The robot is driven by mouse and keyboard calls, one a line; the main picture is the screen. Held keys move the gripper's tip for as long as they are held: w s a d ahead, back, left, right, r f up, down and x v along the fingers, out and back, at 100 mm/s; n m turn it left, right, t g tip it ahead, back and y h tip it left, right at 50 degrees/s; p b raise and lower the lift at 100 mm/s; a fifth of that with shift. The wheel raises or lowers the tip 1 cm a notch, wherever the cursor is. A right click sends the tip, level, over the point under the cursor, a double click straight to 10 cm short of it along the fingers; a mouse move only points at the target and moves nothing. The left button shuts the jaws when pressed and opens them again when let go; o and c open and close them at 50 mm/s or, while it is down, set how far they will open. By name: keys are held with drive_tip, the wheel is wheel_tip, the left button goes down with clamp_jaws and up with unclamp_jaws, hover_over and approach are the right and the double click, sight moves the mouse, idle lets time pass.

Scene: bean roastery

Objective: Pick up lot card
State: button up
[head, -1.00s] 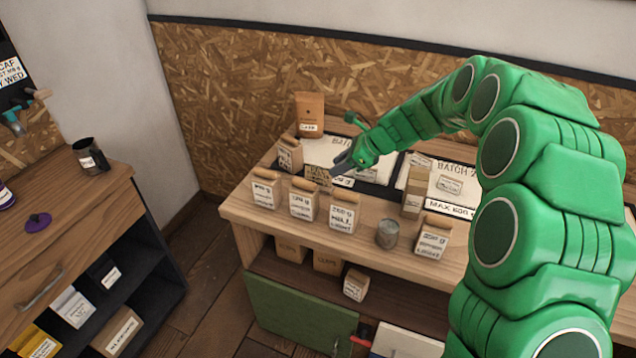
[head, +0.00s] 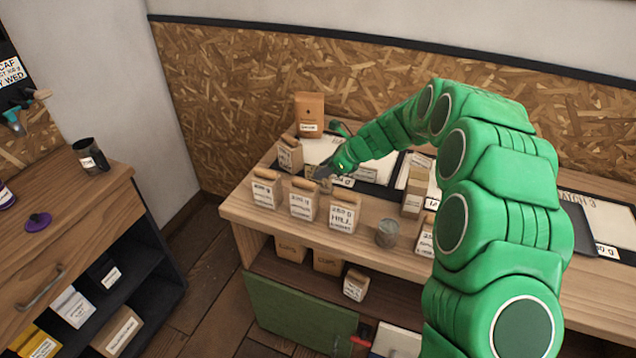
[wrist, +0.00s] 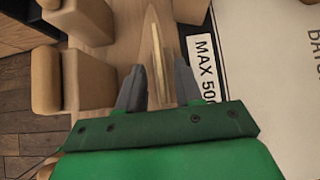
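A thin tan upright piece, likely the lot card (wrist: 156,50), shows nearly edge-on in the wrist view, standing on the wooden counter beside the "MAX 500" label. My gripper (wrist: 157,85) is open, with one finger on each side of the line of this card and gaps to both. In the head view my gripper (head: 320,172) is low over the counter, just behind the front row of bags, and hides most of the card. The card's face cannot be read.
Labelled paper bags (head: 303,200) stand in a row along the counter's front edge, close to my gripper. A grey cup (head: 387,233) stands right of them. Batch trays (head: 375,188) lie behind. A tall brown bag (head: 310,115) stands at the back.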

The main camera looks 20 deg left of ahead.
drive_tip(key=shift+x, duration=1.5)
drive_tip(key=shift+w, duration=0.1)
drive_tip(key=shift+c, duration=0.4)
clamp_jaws()
drive_tip(key=shift+r, duration=0.15)
